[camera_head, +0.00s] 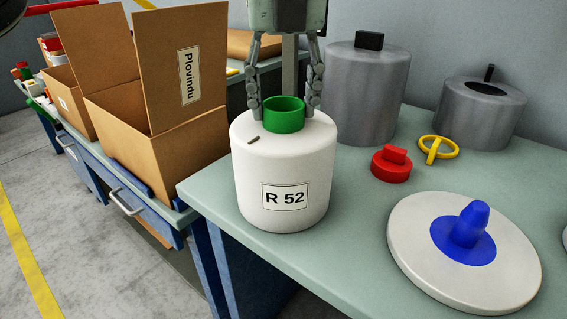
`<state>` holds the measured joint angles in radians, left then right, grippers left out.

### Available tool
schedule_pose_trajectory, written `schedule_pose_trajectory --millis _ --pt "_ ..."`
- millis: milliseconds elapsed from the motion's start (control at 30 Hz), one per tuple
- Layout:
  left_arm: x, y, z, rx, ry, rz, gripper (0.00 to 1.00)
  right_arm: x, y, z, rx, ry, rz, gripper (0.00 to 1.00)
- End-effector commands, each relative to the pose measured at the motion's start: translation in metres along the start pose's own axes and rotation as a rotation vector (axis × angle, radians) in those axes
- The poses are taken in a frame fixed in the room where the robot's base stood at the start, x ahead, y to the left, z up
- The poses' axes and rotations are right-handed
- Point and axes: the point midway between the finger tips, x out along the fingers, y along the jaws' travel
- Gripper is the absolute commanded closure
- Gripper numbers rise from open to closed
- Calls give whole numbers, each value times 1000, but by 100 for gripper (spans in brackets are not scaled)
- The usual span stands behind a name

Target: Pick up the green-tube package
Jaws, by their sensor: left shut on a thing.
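The green-tube package is a white yarn bobbin (254,174) with a green tube (284,125) standing out of its top and a label reading "R 52". It is upright, over the left front corner of the light green table. I cannot tell whether its base touches the table. My left gripper (284,108) comes down from above and is shut on the green tube, one finger on each side of it. My right gripper is not in view.
A flat white bobbin with a blue cone (467,237), a red weight (391,164), a yellow ring (438,149) and two grey cylinders (366,95) (479,114) stand on the table (350,215). An open cardboard box labelled "Plovindu" (150,140) stands at the left on a blue bench.

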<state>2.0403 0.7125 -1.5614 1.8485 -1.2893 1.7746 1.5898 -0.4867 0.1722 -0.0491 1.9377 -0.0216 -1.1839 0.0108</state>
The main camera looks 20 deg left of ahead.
Motion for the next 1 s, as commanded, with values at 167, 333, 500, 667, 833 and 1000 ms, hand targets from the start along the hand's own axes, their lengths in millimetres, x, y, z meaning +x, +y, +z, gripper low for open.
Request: schedule_pose_trajectory --millis 167,333,500,667,833,1000 --pt "0 0 0 0 0 1 82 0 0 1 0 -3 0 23" --pt "0 0 0 0 0 2 100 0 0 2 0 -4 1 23" --pt "-3 0 1 -1 -4 -3 100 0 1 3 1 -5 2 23" --pt "-4 0 1 -1 -4 -3 100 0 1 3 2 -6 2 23" --pt "-15 -1 3 -2 -5 -5 100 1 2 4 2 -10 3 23" --pt "-29 -1 5 -1 -4 -4 100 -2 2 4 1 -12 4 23"
